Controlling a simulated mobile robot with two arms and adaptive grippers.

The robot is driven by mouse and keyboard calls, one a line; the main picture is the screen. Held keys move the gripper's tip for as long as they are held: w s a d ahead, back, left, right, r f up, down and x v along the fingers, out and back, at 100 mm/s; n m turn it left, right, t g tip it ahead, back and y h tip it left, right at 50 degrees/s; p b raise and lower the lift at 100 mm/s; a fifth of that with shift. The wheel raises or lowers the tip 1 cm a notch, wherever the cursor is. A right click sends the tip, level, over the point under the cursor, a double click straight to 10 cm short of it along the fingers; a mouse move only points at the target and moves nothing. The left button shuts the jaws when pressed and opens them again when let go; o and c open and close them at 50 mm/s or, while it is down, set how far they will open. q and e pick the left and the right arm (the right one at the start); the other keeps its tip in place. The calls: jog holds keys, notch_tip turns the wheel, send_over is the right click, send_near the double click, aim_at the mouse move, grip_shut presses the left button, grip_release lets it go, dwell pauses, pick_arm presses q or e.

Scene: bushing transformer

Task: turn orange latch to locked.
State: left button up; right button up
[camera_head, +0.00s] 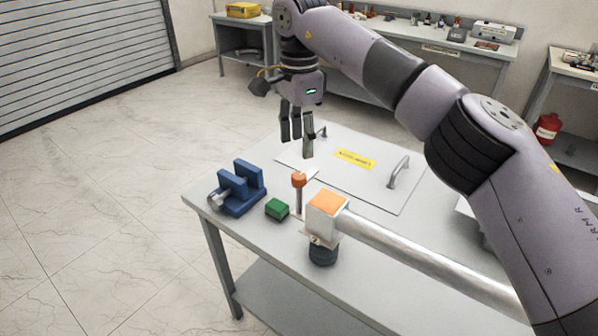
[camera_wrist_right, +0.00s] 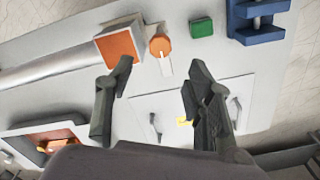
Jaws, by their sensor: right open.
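The orange latch (camera_head: 299,180) is a round orange cap on a thin upright post, standing on the table beside a pipe end. It also shows in the right wrist view (camera_wrist_right: 160,45), with a pale bar reaching from it toward my fingers. My right gripper (camera_head: 297,147) is open and empty, pointing down above the table. In the head view it hangs behind and above the latch. In the right wrist view the latch lies beyond the gap between the fingertips (camera_wrist_right: 161,65), not touched. My left gripper is not in view.
A block with an orange top (camera_head: 327,203) ends a silver pipe (camera_head: 420,260) close to the latch. A green block (camera_head: 277,209) and a blue vise (camera_head: 238,187) stand to the left. A panel (camera_head: 375,183) with two handles lies behind. The floor at left is clear.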

aim_at(299, 176)
notch_tip(299, 176, down, 8)
jog(key=shift+f+p, duration=0.2)
jog(key=shift+p, duration=0.4)
grip_shut()
